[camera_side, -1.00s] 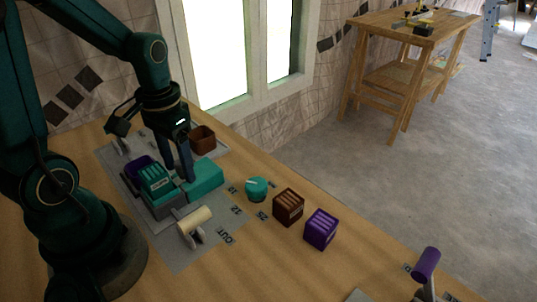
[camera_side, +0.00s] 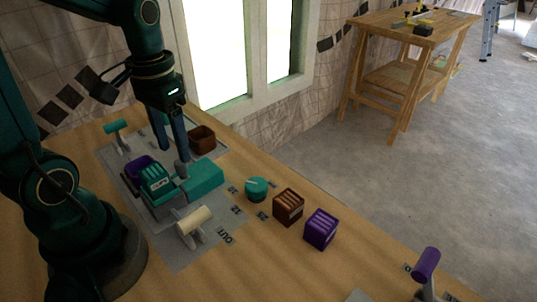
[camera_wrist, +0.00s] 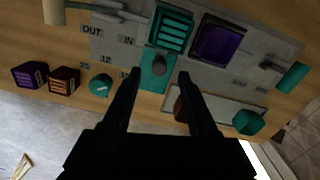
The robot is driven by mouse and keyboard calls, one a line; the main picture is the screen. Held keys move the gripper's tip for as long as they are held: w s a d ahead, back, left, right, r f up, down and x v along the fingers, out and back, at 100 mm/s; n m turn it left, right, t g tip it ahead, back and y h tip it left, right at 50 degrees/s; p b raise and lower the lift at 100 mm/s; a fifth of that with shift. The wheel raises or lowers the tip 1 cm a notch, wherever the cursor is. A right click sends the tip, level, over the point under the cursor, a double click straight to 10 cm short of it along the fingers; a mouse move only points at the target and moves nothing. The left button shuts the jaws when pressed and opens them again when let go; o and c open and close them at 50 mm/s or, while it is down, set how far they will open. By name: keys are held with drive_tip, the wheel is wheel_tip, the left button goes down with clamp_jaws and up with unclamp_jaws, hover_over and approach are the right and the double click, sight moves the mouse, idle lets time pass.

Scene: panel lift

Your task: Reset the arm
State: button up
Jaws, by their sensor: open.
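My gripper (camera_side: 172,138) is open and empty. In the side view it hangs above the grey panel (camera_side: 185,250), near a teal block with a grey knob (camera_side: 205,178). In the wrist view the two dark fingers (camera_wrist: 158,85) are spread apart, with the knob showing between and beyond them. A teal ribbed block (camera_side: 156,180) sits on the panel beside a purple-lined slot (camera_side: 137,168). A cream-handled lever (camera_side: 193,221) and a teal-handled lever (camera_side: 116,127) stand at opposite ends of the panel.
A round teal knob (camera_side: 256,189), a brown ribbed cube (camera_side: 288,207) and a purple ribbed cube (camera_side: 321,229) stand right of the panel. A brown open box (camera_side: 202,139) is behind. A purple-handled lever (camera_side: 427,264) stands at front right. The window wall (camera_side: 225,60) is close behind.

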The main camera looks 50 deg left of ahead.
drive_tip(key=s+d+r+m+t, duration=0.2)
drive_tip(key=d+r+t, duration=0.3)
drive_tip(key=d, duration=0.3)
drive_tip(key=shift+s+t, duration=0.3)
drive_tip(key=shift+s, duration=0.2)
